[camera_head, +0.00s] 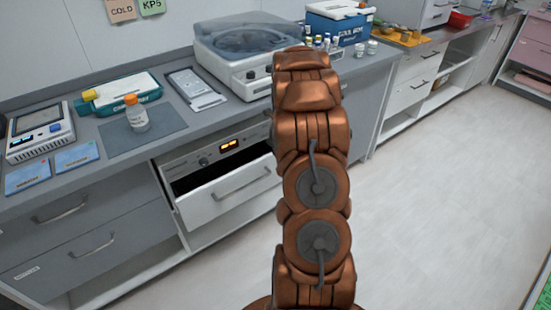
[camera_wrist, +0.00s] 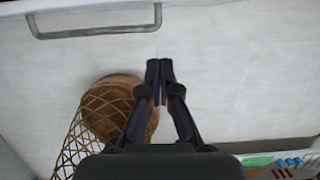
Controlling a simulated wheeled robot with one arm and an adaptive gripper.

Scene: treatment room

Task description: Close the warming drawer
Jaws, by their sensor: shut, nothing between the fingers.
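The warming drawer (camera_head: 228,192) is under the counter in the head view. It is pulled partly out, with a dark gap above its white front. Its handle (camera_head: 240,183) runs across the front, and my arm covers its right side. In the wrist view, a pale panel with a grey bar handle (camera_wrist: 95,33) fills most of the picture; it looks like the drawer front. My gripper (camera_wrist: 160,64) is shut and empty, its fingertips over this panel, to the right of and below the handle. I cannot tell whether they touch it. The head view does not show the fingertips.
The unit's lit display (camera_head: 229,144) is above the drawer. A bottle (camera_head: 136,116) stands on a mat on the counter (camera_head: 185,112). In the wrist view, a brown ball-like thing in netting (camera_wrist: 112,100) is beside my fingers. Floor (camera_head: 430,190) to the right is clear.

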